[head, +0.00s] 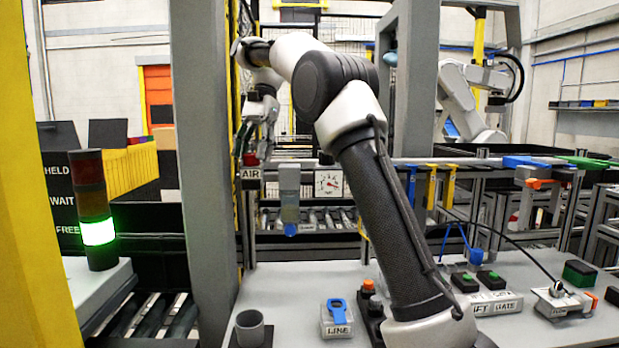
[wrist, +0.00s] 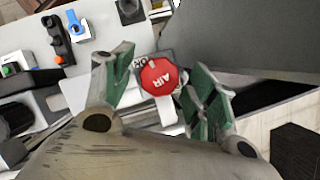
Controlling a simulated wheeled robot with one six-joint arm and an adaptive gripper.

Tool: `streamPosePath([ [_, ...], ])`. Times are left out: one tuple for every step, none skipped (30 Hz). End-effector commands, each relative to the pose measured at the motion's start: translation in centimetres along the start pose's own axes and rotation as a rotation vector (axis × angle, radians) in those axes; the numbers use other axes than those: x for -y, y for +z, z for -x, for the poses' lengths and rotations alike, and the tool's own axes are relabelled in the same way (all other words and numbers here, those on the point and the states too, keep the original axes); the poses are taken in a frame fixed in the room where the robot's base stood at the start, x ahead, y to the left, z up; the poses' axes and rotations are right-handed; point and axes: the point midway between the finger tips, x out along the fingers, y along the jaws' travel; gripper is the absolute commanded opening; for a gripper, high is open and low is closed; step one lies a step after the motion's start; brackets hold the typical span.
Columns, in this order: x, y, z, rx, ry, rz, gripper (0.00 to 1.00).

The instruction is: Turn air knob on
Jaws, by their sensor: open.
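The air knob (wrist: 160,77) is a red, octagonal knob marked AIR in the wrist view, on a plate with partly covered lettering beside it. In the head view only a small red part of the knob (head: 251,160) shows above the AIR label (head: 250,174). My gripper (wrist: 163,72) is open, with one green-padded finger on each side of the knob. I cannot tell whether the fingers touch it. In the head view my gripper (head: 254,148) points down over the knob beside the grey post, and its fingertips are partly hard to make out.
A grey post (head: 205,140) stands close to the left of my gripper. A pressure gauge (head: 328,184) and a grey unit with a blue bottom (head: 289,195) hang to the right. A LINE switch (head: 339,315) with a blue handle sits on the bench below. A stack light (head: 97,225) glows green.

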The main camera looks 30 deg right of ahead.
Motion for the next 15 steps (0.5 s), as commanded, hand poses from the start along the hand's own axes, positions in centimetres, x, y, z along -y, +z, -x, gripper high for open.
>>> streamPosePath([
  [-0.09, 0.03, 0.08, -0.001, -0.012, -0.025, 0.58],
  [-0.11, 0.01, 0.06, -0.001, -0.021, -0.048, 0.58],
  [-0.18, 0.03, 0.08, -0.001, -0.037, -0.087, 0.58],
  [-0.22, 0.05, 0.11, -0.001, -0.053, -0.123, 0.58],
  [-0.27, 0.05, 0.10, -0.001, -0.069, -0.163, 0.58],
  [-0.33, 0.09, 0.10, 0.000, -0.095, -0.225, 0.58],
  [-0.38, 0.10, 0.10, 0.000, -0.115, -0.274, 0.58],
  [-0.40, 0.13, 0.11, 0.000, -0.138, -0.327, 0.58],
  [-0.43, 0.15, 0.08, 0.000, -0.167, -0.398, 0.58],
  [-0.47, 0.19, 0.07, 0.000, -0.189, -0.449, 0.58],
  [-0.48, 0.19, 0.03, 0.001, -0.209, -0.501, 0.58],
  [-0.50, 0.24, 0.02, 0.000, -0.238, -0.568, 0.58],
  [-0.50, 0.24, 0.00, 0.001, -0.258, -0.617, 0.58],
  [-0.52, 0.27, 0.01, 0.000, -0.278, -0.664, 0.58],
  [-0.53, 0.26, -0.05, 0.000, -0.302, -0.726, 0.58],
])
